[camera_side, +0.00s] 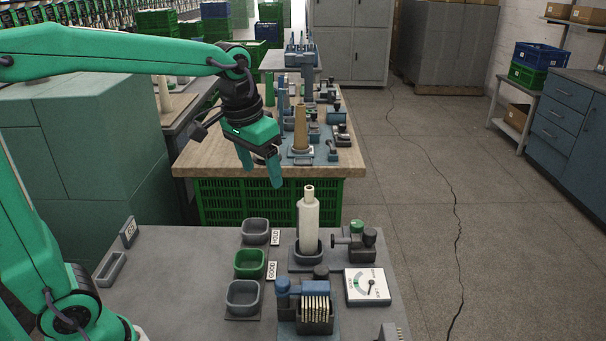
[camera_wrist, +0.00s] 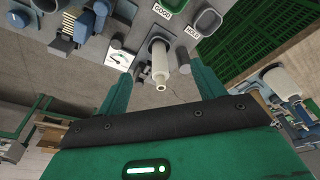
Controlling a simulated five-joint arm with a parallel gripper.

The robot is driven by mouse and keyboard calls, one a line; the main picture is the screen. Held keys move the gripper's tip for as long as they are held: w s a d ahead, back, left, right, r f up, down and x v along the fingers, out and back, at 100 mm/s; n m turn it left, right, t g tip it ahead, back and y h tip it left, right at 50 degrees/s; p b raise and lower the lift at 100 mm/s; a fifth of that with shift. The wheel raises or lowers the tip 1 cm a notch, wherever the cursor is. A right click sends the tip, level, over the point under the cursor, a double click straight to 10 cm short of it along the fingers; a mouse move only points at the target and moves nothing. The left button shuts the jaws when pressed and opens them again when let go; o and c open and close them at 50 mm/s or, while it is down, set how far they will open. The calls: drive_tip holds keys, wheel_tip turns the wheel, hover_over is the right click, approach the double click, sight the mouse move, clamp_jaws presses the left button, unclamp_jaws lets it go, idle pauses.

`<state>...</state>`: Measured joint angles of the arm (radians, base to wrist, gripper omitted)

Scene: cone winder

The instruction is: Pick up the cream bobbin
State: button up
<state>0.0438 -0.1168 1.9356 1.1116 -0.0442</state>
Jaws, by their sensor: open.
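The cream bobbin (camera_side: 308,222) stands upright in a dark round holder (camera_side: 306,249) on the near grey table. In the wrist view the cream bobbin (camera_wrist: 160,64) shows between my two green fingers, beyond their tips. My gripper (camera_side: 262,178) is open and empty, with its fingers pointing down. In the side view it is above and to the left of the bobbin, apart from it. It also shows in the wrist view (camera_wrist: 150,85).
Three small trays, including a green one (camera_side: 249,264), stand left of the bobbin. A dial gauge (camera_side: 367,287), a blue device (camera_side: 305,303) and a small fixture (camera_side: 357,240) stand near it. A wooden bench (camera_side: 215,150) with a tan cone (camera_side: 301,128) is behind.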

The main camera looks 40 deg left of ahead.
drive_tip(key=g, duration=0.2)
approach(310, 188)
drive_tip(key=f, duration=0.3)
drive_tip(key=s+f, duration=0.1)
drive_tip(key=f, duration=0.1)
drive_tip(key=shift+a+f, duration=0.15)
drive_tip(key=shift+f, duration=0.1)
drive_tip(key=shift+w+f, duration=0.45)
drive_tip(key=shift+w, duration=0.2)
drive_tip(key=shift+f, duration=0.1)
drive_tip(key=shift+f, duration=1.2)
drive_tip(key=shift+f, duration=0.1)
drive_tip(key=shift+w+f, duration=0.15)
drive_tip(key=shift+f, duration=2.35)
